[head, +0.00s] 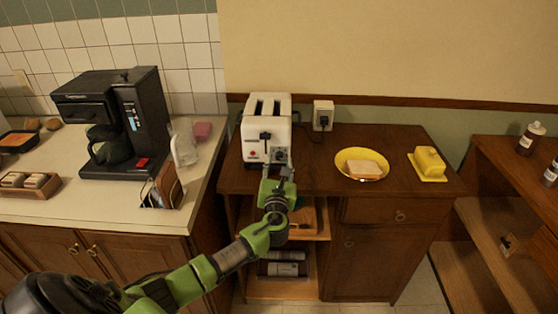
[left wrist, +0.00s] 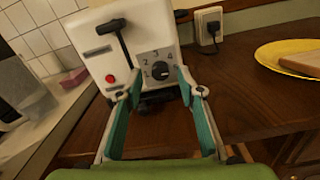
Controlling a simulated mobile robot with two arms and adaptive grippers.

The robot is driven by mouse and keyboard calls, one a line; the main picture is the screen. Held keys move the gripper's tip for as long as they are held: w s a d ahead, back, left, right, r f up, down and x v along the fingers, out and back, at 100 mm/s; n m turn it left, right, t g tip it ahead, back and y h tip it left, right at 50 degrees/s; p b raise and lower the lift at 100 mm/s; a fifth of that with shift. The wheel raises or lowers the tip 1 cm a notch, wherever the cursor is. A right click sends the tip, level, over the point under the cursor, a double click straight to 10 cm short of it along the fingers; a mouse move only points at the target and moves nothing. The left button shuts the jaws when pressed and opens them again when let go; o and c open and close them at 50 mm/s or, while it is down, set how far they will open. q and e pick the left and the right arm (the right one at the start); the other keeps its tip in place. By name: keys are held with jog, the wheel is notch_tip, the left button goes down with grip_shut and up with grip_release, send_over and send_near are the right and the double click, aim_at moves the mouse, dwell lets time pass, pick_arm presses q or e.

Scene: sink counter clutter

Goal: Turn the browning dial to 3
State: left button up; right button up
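The white toaster (head: 253,125) stands on the brown wooden counter, its front facing me. In the left wrist view the toaster (left wrist: 146,31) shows a black lever (left wrist: 118,30), a red button (left wrist: 110,78) and the dark browning dial (left wrist: 160,70) with numbers around it. I cannot tell which number the dial points to. My left gripper (left wrist: 157,84) is open, its two teal fingers apart and pointing toward the toaster front, with the dial showing between the tips. In the head view my left gripper (head: 279,163) is just in front of the toaster. My right gripper is not in view.
A wall outlet with a black plug (head: 323,117) is right of the toaster. A yellow plate (head: 343,155) with bread (head: 364,168) and a yellow butter dish (head: 429,162) stand further right. A black coffee maker (head: 147,115) is on the left counter. The counter between toaster and plate is clear.

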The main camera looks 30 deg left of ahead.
pick_arm(q)
jog(key=shift+x, duration=0.85)
grip_shut()
